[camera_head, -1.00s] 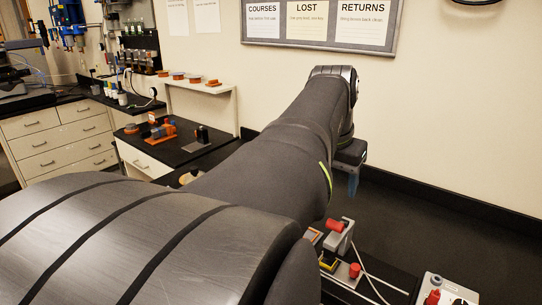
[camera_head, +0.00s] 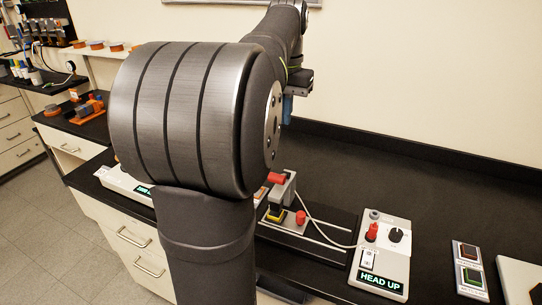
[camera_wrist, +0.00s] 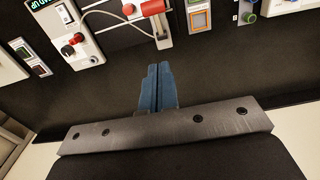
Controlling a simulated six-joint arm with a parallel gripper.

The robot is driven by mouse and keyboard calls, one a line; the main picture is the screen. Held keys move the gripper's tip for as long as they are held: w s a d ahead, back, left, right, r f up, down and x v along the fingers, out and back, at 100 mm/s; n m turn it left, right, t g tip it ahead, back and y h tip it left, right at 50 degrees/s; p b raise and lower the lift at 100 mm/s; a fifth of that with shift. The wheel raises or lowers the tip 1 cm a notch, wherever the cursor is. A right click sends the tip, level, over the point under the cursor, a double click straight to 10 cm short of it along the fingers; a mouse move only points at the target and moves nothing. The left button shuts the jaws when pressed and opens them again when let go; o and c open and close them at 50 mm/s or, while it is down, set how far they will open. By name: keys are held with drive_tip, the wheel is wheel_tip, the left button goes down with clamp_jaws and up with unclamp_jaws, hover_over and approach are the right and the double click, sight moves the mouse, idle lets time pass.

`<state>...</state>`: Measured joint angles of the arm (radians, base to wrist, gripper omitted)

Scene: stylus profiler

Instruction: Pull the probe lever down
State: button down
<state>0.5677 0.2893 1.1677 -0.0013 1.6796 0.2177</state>
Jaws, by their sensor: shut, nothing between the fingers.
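The stylus profiler (camera_head: 288,192) has a grey head with a red cylinder handle (camera_head: 277,178) and stands on a dark rail base. In the wrist view the red handle (camera_wrist: 153,8) is at the top, just ahead of my fingertips. A control box (camera_head: 382,262) reading HEAD UP has an upright red-tipped lever (camera_head: 371,231) and a black knob; its lever also shows in the wrist view (camera_wrist: 78,37). Which red part is the probe lever is not labelled. My gripper (camera_wrist: 158,68) is shut and empty, its blue fingers apart from both. In the head view it (camera_head: 288,108) is above and behind the profiler.
A pale cable (camera_head: 325,230) runs from the profiler to the box. The dark bench behind them is clear up to the wall. My arm hides part of the bench on the left.

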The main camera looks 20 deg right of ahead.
hover_over(277, 175)
drive_tip(key=w+d, duration=0.3)
wheel_tip(277, 175, down, 10)
drive_tip(key=shift+w, duration=0.15)
drive_tip(key=shift+s+a+f, duration=0.55)
drive_tip(key=shift+s+f, duration=0.1)
drive_tip(key=shift+s+a+f, duration=0.3)
drive_tip(key=shift+a+f, duration=0.05)
drive_tip(key=shift+f, duration=0.2)
drive_tip(key=shift+s+a, duration=0.1)
drive_tip(key=shift+s+a+f+t+h, duration=0.65)
drive_tip(key=shift+f+t+h, duration=0.1)
drive_tip(key=shift+t+h, duration=0.35)
drive_tip(key=shift+s+a+f, duration=0.25)
drive_tip(key=shift+f, duration=0.3)
drive_tip(key=shift+s+a+f, duration=0.2)
drive_tip(key=shift+f, duration=0.3)
